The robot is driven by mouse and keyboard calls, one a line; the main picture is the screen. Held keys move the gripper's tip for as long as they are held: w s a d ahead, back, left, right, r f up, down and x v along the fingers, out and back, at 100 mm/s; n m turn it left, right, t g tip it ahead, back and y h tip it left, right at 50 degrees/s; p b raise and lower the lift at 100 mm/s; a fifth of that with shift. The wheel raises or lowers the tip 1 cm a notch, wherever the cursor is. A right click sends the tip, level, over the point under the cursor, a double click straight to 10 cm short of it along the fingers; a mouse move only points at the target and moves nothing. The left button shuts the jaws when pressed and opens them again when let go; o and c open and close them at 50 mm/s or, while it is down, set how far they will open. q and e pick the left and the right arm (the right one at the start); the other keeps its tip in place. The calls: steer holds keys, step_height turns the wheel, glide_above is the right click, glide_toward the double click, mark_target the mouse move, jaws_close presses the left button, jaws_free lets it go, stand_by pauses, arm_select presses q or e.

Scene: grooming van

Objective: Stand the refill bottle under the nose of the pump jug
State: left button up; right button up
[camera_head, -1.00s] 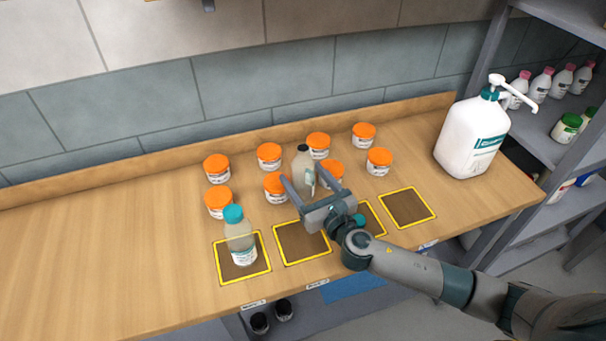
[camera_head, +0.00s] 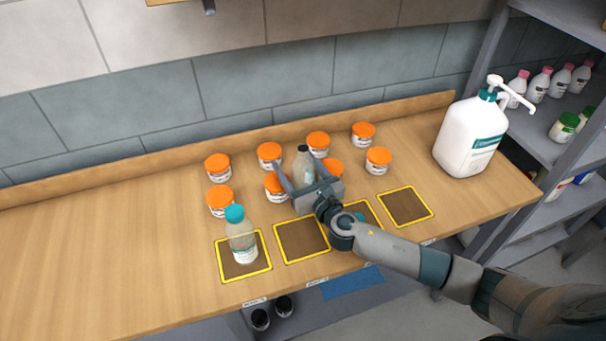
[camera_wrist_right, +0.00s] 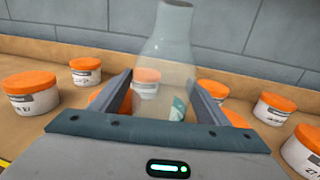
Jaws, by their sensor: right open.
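A clear bottle with a dark top (camera_head: 303,165) stands among the orange-lidded jars; it also shows in the right wrist view (camera_wrist_right: 165,65), upright between the fingers. My right gripper (camera_head: 307,182) is open, with one finger on each side of this bottle. I cannot tell whether either finger touches it. A second clear bottle, with a teal cap (camera_head: 241,240), stands on the leftmost yellow-edged mat. Which of the two is the refill bottle is not clear. The white pump jug (camera_head: 470,137) stands at the right end of the bench, its nose pointing right and toward the front edge. My left gripper is not in view.
Several orange-lidded jars (camera_head: 379,160) stand close around the gripper, behind and beside it. Yellow-edged mats (camera_head: 405,206) line the front of the wooden bench (camera_head: 110,240). A grey shelf with pink-capped bottles (camera_head: 540,86) is at the right. The bench's left part is clear.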

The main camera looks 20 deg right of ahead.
stand_by(0.4)
steer(key=c, duration=1.2)
steer(key=shift+r, duration=0.8)
steer(key=s+d+r, duration=0.2)
steer(key=r, duration=0.1)
steer(key=s+d+r+b, duration=0.1)
steer(key=s+d+r, duration=0.2)
steer(key=s+d+r+b, duration=0.1)
steer(key=s+d+r, duration=0.2)
steer(key=shift+s+d+r, duration=0.15)
steer(key=shift+d+r, duration=0.05)
steer(key=shift+r, duration=0.05)
